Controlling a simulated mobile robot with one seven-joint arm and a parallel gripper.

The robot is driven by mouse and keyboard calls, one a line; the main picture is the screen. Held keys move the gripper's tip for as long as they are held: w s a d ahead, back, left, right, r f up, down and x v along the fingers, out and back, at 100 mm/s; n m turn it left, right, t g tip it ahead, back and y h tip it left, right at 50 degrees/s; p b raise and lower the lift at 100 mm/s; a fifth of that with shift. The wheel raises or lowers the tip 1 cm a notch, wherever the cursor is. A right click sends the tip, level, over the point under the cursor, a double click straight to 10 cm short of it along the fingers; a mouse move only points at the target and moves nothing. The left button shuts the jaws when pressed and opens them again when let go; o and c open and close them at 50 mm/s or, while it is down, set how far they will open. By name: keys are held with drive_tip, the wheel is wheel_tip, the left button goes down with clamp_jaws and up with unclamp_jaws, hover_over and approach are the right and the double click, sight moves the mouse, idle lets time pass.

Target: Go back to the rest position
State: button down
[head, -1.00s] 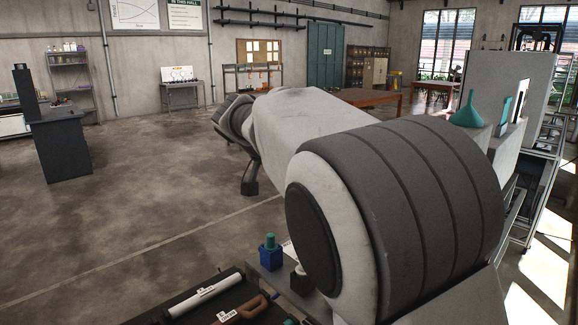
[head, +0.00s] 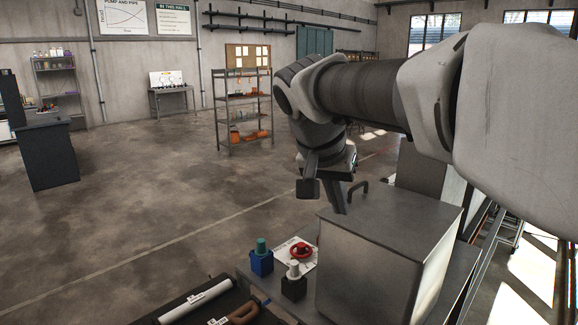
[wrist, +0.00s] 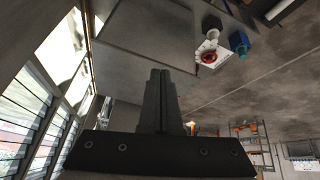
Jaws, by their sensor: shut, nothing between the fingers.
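My gripper (head: 338,203) hangs below my bent wrist, pointing down behind the far left edge of a grey metal box (head: 385,230). Part of it is hidden by my own wrist. In the wrist view my gripper (wrist: 160,74) shows its two dark fingers together, with nothing between them. A flat grey panel (wrist: 150,35) lies beyond the fingertips there; I cannot tell how far off. My arm reaches in from the right of the head view.
Left of the box are a blue block with a green knob (head: 262,263), a black block with a pale knob (head: 293,287) and a red ring (head: 301,251) on white paper. A white tube (head: 195,301) lies in front. A shelf rack (head: 243,110) stands behind; open floor lies left.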

drive_tip(key=s+d+f+n+y, duration=0.1)
drive_tip(key=s+f, duration=0.4)
drive_tip(key=s, duration=0.5)
drive_tip(key=s+d+f+n+t+y, duration=0.1)
drive_tip(key=s+d+f+n, duration=0.3)
drive_tip(key=s, duration=0.5)
wheel_tip(320, 180, down, 2)
drive_tip(key=shift+s+d+f+y, duration=0.1)
drive_tip(key=shift+s+d+y, duration=0.25)
drive_tip(key=shift+y, duration=0.35)
